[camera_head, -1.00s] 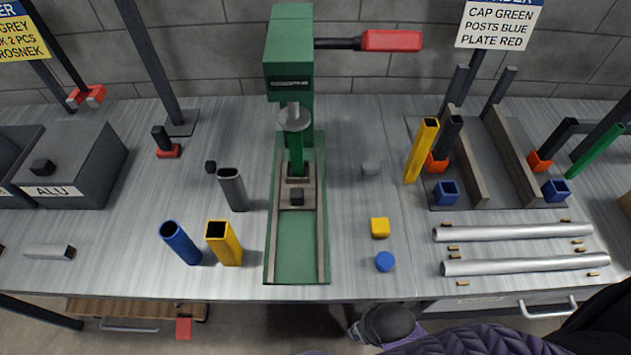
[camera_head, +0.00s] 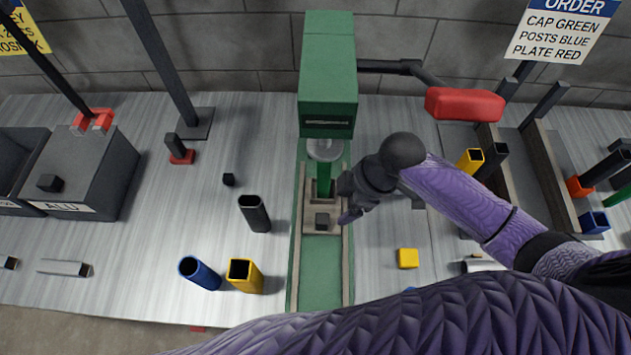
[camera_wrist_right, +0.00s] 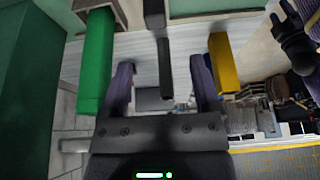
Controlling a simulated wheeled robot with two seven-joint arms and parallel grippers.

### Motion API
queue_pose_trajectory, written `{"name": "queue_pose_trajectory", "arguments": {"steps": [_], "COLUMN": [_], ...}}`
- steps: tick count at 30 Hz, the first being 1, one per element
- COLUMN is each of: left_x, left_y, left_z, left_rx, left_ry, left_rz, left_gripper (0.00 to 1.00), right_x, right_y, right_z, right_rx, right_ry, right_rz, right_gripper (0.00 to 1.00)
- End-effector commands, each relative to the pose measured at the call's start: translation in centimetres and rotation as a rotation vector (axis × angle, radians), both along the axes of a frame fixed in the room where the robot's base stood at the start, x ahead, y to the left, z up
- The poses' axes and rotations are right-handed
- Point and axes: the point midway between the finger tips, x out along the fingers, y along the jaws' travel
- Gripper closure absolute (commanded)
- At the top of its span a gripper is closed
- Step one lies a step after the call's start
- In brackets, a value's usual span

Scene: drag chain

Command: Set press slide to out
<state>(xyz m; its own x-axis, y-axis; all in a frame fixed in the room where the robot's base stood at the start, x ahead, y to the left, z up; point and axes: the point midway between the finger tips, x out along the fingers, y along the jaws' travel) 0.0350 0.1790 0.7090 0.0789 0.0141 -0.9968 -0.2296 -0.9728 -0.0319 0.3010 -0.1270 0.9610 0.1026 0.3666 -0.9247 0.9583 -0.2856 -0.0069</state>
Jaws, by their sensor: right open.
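The green press (camera_head: 328,85) stands at the back middle, with its round ram (camera_head: 324,150) above a green tube (camera_head: 323,177). My left gripper is not in view.
The press lever's red handle (camera_head: 465,105) hangs above and behind my right arm. A dark tube (camera_head: 254,213), a blue tube (camera_head: 199,272) and a yellow tube (camera_head: 245,275) stand left of the bed. A yellow block (camera_head: 408,258) lies to its right.

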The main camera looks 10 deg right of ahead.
Motion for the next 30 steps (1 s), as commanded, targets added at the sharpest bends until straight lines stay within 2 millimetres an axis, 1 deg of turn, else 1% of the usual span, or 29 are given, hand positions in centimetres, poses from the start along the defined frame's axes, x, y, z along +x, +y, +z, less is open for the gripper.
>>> {"name": "queue_pose_trajectory", "arguments": {"steps": [2,5,12,15,19,26,27,29,30], "left_x": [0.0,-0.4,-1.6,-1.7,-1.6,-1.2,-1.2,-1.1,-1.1], "left_y": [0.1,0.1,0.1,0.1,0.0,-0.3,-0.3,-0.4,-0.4], "left_z": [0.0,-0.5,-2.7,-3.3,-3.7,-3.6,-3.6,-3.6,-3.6], "left_rx": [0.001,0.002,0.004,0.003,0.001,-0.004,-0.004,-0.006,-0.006], "left_ry": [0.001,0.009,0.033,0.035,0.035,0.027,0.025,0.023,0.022], "left_rz": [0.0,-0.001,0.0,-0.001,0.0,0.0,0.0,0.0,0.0], "left_gripper": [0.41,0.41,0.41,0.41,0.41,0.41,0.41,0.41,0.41], "right_x": [0.2,0.4,0.9,1.1,1.2,1.3,1.3,1.3,1.3], "right_y": [-0.3,0.0,2.2,2.8,3.3,3.4,3.4,3.4,3.4], "right_z": [-0.1,-1.0,-6.5,-8.2,-9.1,-9.1,-9.2,-9.1,-9.1], "right_rx": [-0.001,0.001,0.002,0.002,0.0,0.0,0.0,0.0,0.0], "right_ry": [0.0,0.0,0.001,0.001,-0.001,-0.002,-0.002,-0.002,-0.002], "right_rz": [0.009,0.011,0.009,0.009,0.01,0.01,0.01,0.01,0.01], "right_gripper": [0.21,0.21,0.21,0.21,0.21,0.21,0.23,0.35,0.44]}}
